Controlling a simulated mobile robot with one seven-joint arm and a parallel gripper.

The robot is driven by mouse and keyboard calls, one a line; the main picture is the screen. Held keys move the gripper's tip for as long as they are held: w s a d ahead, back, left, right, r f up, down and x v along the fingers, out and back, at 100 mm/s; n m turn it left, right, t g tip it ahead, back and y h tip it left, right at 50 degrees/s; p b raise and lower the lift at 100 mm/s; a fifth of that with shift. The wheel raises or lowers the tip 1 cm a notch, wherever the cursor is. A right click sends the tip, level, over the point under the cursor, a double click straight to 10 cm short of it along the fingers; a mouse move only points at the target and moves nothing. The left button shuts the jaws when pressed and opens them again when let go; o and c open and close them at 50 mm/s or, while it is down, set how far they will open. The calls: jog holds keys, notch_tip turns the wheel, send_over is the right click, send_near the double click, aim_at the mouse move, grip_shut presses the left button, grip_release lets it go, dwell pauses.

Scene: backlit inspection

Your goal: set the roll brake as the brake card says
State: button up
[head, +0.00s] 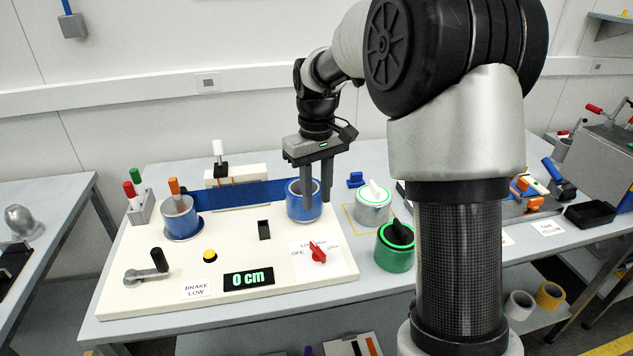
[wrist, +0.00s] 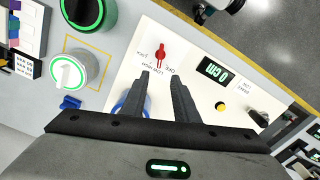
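The roll brake is a red knob (head: 317,253) on a white plate at the board's right front; it also shows in the wrist view (wrist: 159,55). Small labels around it include OFF; its handle leans toward the labels at the back, but I cannot tell its exact setting. The brake card (head: 198,288) at the board's front edge reads BRAKE LOW. My gripper (head: 316,198) is open and empty, fingers pointing down. It is behind the knob, by the right blue roll (head: 299,208), which its fingers partly hide.
A blue strip (head: 240,194) runs between the right roll and the left blue roll (head: 180,217). A display (head: 248,279) reads 0 cm. A crank (head: 146,270), a yellow button (head: 210,256) and a black post (head: 264,230) stand on the board. White and green drums (head: 394,253) stand at right.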

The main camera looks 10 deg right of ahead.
jog(key=shift+r, duration=1.25)
